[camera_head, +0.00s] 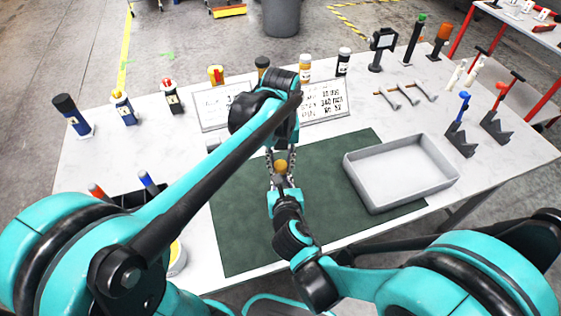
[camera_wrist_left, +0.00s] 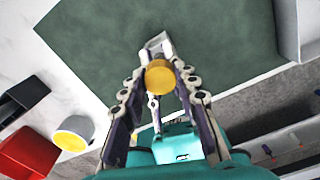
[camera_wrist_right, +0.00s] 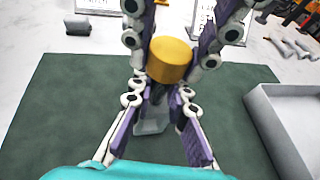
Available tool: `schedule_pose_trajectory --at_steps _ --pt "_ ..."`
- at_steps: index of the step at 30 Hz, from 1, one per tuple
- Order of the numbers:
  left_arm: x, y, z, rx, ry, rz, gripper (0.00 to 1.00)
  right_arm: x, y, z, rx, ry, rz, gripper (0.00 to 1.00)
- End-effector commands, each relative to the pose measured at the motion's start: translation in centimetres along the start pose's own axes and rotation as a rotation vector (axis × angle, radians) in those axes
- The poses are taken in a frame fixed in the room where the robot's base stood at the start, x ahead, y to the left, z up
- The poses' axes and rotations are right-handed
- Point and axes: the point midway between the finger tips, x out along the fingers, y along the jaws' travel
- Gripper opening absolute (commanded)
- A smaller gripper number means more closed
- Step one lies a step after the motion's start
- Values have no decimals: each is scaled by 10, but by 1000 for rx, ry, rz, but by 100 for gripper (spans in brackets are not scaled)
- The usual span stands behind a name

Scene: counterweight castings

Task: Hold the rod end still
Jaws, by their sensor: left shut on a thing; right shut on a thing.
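A round yellow piece (camera_head: 280,165) shows above the green mat where my two grippers meet. It shows large in the left wrist view (camera_wrist_left: 158,77) and the right wrist view (camera_wrist_right: 170,60). A grey part, which I take for the rod end (camera_wrist_right: 153,116), sits below it, mostly hidden by fingers. My left gripper (camera_head: 280,158) reaches in from the far side, shut around the yellow piece. My right gripper (camera_wrist_right: 161,92) comes from the near side, shut on the grey part just under it. The exact finger contacts are partly hidden.
A green mat (camera_head: 240,222) lies under the grippers. An empty grey tray (camera_head: 395,200) stands to its right. Sign boards (camera_head: 322,101), bottles and tools line the back of the white table (camera_head: 90,165). A dark holder (camera_wrist_left: 22,97) and a yellow-filled bowl (camera_wrist_left: 72,136) stand at left.

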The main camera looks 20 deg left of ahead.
Motion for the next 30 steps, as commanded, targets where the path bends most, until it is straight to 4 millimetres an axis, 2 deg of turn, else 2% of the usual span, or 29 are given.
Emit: schedule_pose_trajectory --at_steps 2,6,7,9,20,23,30 --pt "0 0 1 116 -2 1 0 0 0 0 0 0 0 0" --pt "0 0 1 102 -2 1 0 0 0 0 0 0 0 0" --pt "0 0 1 101 -2 1 35 0 0 0 0 0 0 0" --pt "0 0 0 101 -1 0 53 0 0 0 0 0 0 0" --pt "-3 0 0 100 0 0 54 0 0 0 0 0 0 0" --pt "-13 0 0 99 0 0 54 0 0 0 0 0 0 0" --pt "-62 0 0 100 0 0 54 0 0 0 0 0 0 0"
